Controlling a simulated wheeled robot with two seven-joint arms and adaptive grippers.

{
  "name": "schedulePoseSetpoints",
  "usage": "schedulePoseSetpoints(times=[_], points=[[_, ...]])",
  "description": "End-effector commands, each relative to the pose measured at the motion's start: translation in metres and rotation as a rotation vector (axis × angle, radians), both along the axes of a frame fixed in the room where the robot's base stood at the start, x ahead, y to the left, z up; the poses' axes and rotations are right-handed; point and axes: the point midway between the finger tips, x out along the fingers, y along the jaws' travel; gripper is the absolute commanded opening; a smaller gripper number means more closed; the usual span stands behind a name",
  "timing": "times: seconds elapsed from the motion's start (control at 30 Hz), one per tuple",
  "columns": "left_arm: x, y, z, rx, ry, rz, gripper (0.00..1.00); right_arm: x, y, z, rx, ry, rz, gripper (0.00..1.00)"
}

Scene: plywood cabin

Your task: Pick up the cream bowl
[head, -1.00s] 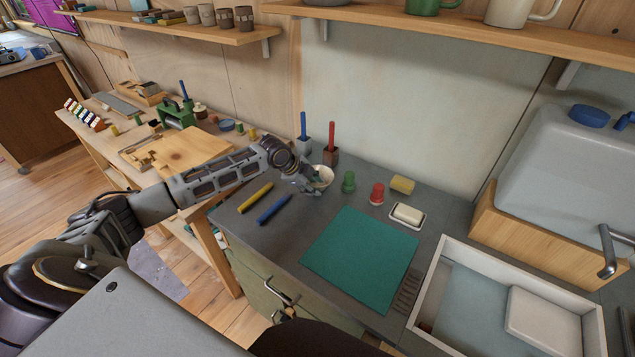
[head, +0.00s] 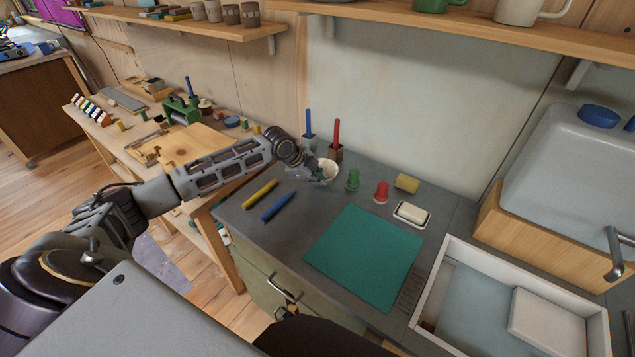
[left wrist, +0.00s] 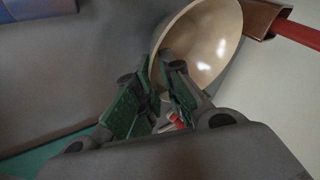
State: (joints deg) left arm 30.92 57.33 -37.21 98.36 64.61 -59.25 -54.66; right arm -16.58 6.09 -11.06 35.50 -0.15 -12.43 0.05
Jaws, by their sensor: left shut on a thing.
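The cream bowl (head: 328,170) is at the back left of the grey counter, in front of the pen holders. My left gripper (head: 318,181) reaches it from the left and covers part of it. In the left wrist view the cream bowl (left wrist: 205,45) fills the upper middle, its glossy inside showing. The left gripper (left wrist: 160,88) has its green-padded fingers at the near rim, shut on the bowl's wall. The bowl looks tilted in that view; whether it is clear of the counter I cannot tell. My right gripper is not in view.
Behind the bowl stand a grey holder (head: 309,143) with a blue stick and a brown holder (head: 335,152) with a red stick. A green piece (head: 352,180) and a red piece (head: 381,192) stand to its right. A teal mat (head: 364,256) lies in front.

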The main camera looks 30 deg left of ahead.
Motion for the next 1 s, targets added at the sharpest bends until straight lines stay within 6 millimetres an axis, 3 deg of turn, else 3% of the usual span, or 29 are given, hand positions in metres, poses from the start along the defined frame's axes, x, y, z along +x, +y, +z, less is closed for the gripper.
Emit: schedulePoseSetpoints(times=[0.5, 1.0], points=[[0.001, 0.000, 0.072, -0.001, -0.004, 0.001, 0.00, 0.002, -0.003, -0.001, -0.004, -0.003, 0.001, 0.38], [0.001, 0.000, 0.083, -0.001, -0.002, 0.001, 0.00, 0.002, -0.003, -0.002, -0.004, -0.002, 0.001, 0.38]])
